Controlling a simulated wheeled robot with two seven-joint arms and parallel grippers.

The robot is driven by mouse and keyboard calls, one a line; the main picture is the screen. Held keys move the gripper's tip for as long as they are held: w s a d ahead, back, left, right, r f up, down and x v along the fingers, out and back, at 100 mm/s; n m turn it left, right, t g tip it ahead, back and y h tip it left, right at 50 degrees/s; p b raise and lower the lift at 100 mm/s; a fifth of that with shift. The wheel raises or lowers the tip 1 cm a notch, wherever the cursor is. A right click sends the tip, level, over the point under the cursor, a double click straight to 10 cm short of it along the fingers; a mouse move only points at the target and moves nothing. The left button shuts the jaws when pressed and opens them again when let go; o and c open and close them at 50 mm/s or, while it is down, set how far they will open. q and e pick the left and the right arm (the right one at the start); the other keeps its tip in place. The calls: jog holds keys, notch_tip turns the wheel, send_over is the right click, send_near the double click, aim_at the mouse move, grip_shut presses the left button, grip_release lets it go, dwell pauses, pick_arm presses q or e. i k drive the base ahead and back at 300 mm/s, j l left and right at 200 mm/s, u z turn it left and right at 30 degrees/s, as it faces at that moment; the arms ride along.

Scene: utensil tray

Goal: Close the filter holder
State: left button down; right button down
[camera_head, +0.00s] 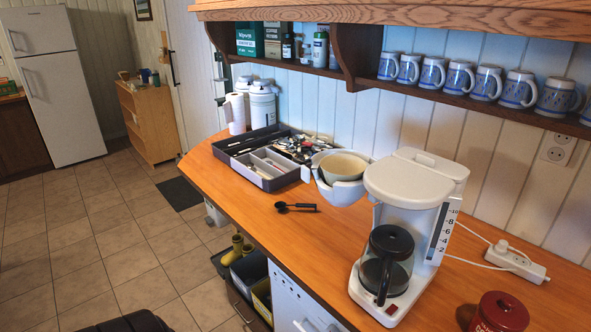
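The white coffee maker (415,182) stands on the wooden counter at the right. Its filter holder (340,190) is swung out to the left of the machine, so it is open. A beige paper filter (345,166) sits in the holder, and its inside looks empty. A small white tab (306,174) sticks out at the holder's left side. The glass jug (386,262) with a black lid and handle stands on the machine's base below. Neither of my grippers shows in the head view.
A grey utensil tray (262,181) stands behind and left of the holder. A black scoop (296,206) lies on the counter (315,245). A red canister (500,315) and a white power strip (516,262) are at the right.

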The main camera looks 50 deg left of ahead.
aim_at(342, 195)
jog(key=k+j, duration=0.1)
jog(key=j, duration=0.3)
jog(key=k+j, duration=0.1)
jog(key=j, duration=0.35)
jog(key=k+j, duration=0.15)
jog(key=j, duration=0.25)
jog(key=k+j, duration=0.1)
jog(key=j, duration=0.35)
jog(key=k+j, duration=0.1)
jog(key=j, duration=0.3)
jog(key=k+j, duration=0.1)
jog(key=j, duration=0.3)
jog(key=z, duration=0.05)
